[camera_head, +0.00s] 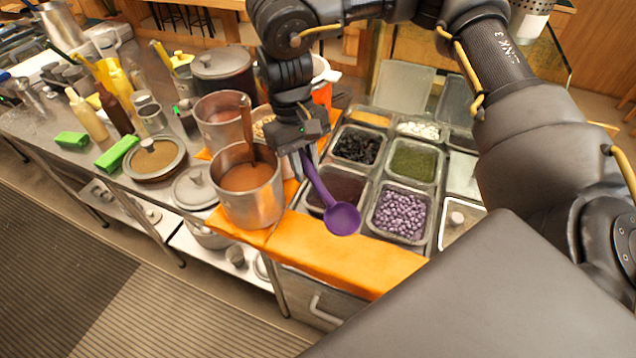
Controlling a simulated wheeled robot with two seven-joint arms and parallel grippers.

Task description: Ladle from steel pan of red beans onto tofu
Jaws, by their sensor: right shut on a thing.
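My right gripper (305,153) is shut on the handle of a purple ladle (342,217). The ladle's bowl hangs low at the front of the topping pans, and I cannot tell whether it holds anything. Behind it, a steel pan with dark reddish-brown contents (346,186) is partly hidden by the ladle; it may be the red beans. To its right is a steel pan of purple bean-like pieces (400,217). White pieces (418,130) lie in a small pan at the back; I cannot tell whether they are tofu. My left gripper is out of view.
A steel pot of brown liquid (247,186) stands left of the ladle. Pans of black (357,146) and green (412,163) toppings lie behind. An orange counter strip (330,253) runs along the front. Bottles and lidded pots crowd the left counter.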

